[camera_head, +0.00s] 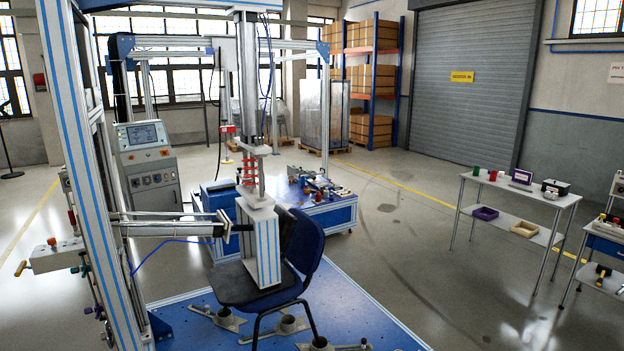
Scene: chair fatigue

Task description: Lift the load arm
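A test rig with a blue-striped upright post (85,150) stands at the left. A vertical actuator (247,85) hangs from the top, with a red spring (250,170) below it. A grey block with blue stripes (260,245) stands under the spring on the seat of a dark blue chair (304,243). A horizontal rod assembly (170,228) reaches from the post towards the block; I cannot tell whether they touch. I cannot tell which of these is the load arm. Neither of my grippers is in view.
The chair stands on a blue base plate (375,315) with grey clamps. A control box (55,256) with a handle juts out at the left. A control cabinet (148,165) and a blue bench (330,213) stand behind. A side table (525,188) is at the right, with clear floor between.

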